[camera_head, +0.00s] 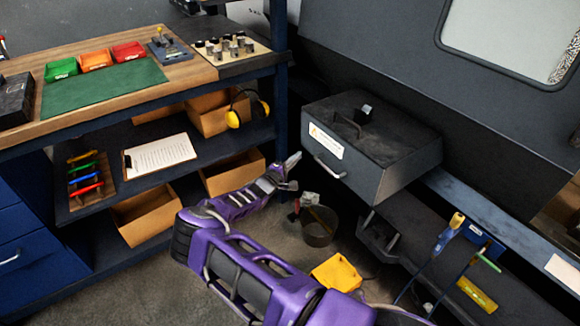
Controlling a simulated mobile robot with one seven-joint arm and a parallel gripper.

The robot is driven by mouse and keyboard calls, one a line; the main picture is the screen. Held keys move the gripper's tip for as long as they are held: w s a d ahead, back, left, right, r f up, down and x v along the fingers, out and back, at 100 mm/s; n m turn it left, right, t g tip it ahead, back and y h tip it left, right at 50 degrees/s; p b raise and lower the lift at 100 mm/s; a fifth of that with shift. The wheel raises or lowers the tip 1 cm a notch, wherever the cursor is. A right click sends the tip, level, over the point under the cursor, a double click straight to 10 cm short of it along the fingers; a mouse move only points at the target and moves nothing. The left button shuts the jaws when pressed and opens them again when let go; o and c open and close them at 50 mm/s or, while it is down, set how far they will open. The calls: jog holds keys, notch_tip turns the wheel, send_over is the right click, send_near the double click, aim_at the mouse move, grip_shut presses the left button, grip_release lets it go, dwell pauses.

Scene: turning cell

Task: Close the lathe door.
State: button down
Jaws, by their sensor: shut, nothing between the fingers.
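A large dark grey machine panel with a framed window (505,35) fills the upper right. It looks like the lathe's door or enclosure, but its edges run out of view, so I cannot tell how far open it is. My gripper (292,172) is at the end of my purple arm near the middle. It is shut and empty, above the floor, left of the panel and apart from it.
A grey drawer-like box (370,150) with a handle juts out below the panel. A workbench (185,72) with bins and a green mat stands at left. A bucket (319,228) and a yellow object (337,273) are on the floor. Tools hang at lower right.

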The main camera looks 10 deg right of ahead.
jog(key=x, duration=0.3)
jog(key=shift+w+d+f+b, duration=0.1)
jog(key=shift+d+b, duration=0.05)
jog(key=shift+b, duration=0.15)
jog(key=shift+s+d+r, duration=0.15)
jog(key=shift+s, duration=0.25)
jog(key=shift+s+d+r, duration=0.1)
jog(key=shift+s+r, duration=0.05)
jog(key=shift+s, duration=0.3)
jog(key=shift+s+d+r+p, duration=0.1)
jog(key=shift+s+d+p, duration=0.15)
jog(key=shift+s, duration=0.2)
jog(key=shift+s+d+p, duration=0.15)
jog(key=shift+s+d, duration=0.05)
jog(key=shift+s, duration=0.3)
jog(key=shift+s, duration=0.2)
